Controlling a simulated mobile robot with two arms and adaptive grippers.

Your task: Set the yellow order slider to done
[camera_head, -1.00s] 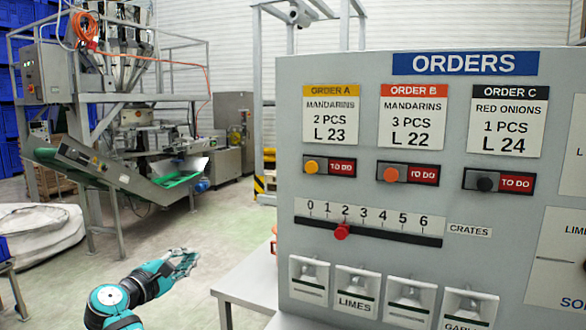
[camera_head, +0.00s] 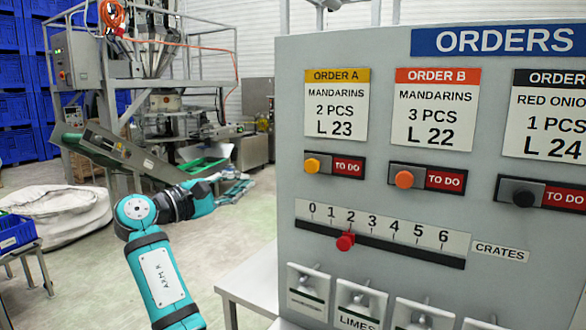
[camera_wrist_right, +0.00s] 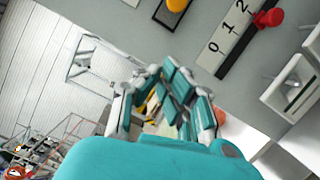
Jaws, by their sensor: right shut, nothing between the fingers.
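The yellow order slider (camera_head: 312,166) is a yellow knob at the left end of its short dark track, under the ORDER A card (camera_head: 337,104). The red TO DO label (camera_head: 347,169) shows to its right. In the right wrist view the yellow knob (camera_wrist_right: 177,5) is cut by the top edge. My right gripper (camera_head: 238,188) is left of the panel, apart from it and a little lower than the slider. It is shut and empty; its fingers (camera_wrist_right: 175,88) also show in the wrist view. My left gripper is not in view.
The grey ORDERS panel (camera_head: 290,245) also has an orange slider (camera_head: 404,179), a black slider (camera_head: 523,197) and a red crates knob (camera_head: 345,242) at 2. A table (camera_head: 250,280) stands at the panel's left. Open floor lies further left.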

